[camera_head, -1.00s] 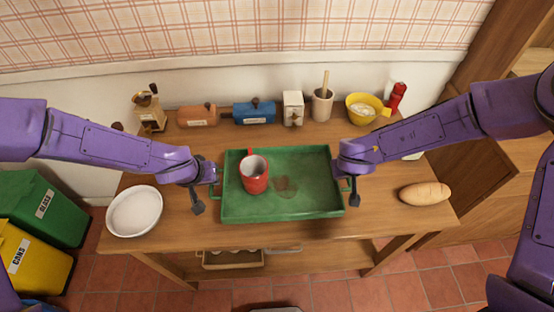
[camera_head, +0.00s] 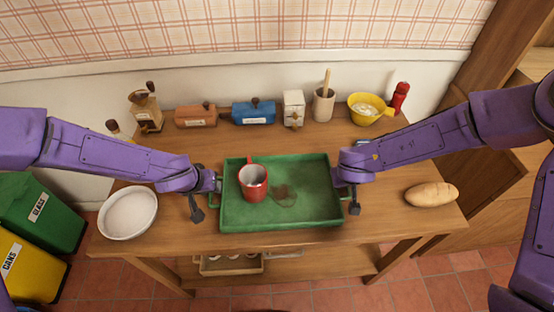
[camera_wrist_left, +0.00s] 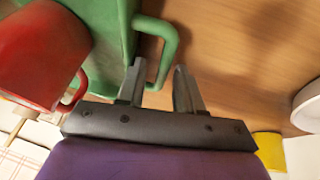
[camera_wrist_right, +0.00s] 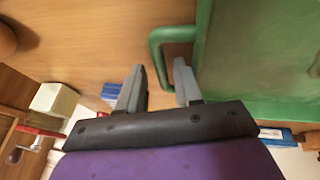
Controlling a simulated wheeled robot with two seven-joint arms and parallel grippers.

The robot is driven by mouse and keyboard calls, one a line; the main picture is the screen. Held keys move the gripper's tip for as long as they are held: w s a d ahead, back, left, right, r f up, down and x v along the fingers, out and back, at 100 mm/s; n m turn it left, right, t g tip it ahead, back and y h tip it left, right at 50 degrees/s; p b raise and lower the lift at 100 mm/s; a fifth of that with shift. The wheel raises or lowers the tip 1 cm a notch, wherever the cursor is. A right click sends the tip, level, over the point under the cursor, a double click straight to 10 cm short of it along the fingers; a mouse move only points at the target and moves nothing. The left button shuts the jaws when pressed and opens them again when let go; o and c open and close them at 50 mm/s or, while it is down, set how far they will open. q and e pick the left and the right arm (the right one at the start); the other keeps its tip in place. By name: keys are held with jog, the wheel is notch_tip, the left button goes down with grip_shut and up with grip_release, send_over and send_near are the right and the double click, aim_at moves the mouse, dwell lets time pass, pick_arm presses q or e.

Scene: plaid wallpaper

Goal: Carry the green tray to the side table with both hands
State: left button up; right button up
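The green tray (camera_head: 310,211) lies flat on the wooden table and holds a red mug (camera_head: 253,190) left of its middle. My left gripper (camera_head: 207,196) is at the tray's left end. In the left wrist view its fingers (camera_wrist_left: 159,66) are open, with the left green handle (camera_wrist_left: 171,42) reaching between them. My right gripper (camera_head: 347,197) is at the right end. In the right wrist view its fingers (camera_wrist_right: 159,65) are open, with the right handle (camera_wrist_right: 157,45) reaching between them. Neither is visibly closed on its handle. I cannot make out a separate side table.
A white bowl (camera_head: 128,213) stands left of the tray and a bread loaf (camera_head: 431,195) right. Canisters, a utensil crock (camera_head: 324,104) and a yellow bowl (camera_head: 367,107) line the back. A green bin (camera_head: 40,215) and yellow bin (camera_head: 32,262) stand left on the floor.

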jog(key=shift+r, duration=0.15)
pick_arm(q)
jog(key=v, duration=0.8)
pick_arm(e)
jog(key=v, duration=1.1)
jog(key=shift+s+r, duration=0.3)
pick_arm(q)
jog(key=shift+w, duration=0.1)
pick_arm(e)
jog(key=shift+a, duration=0.1)
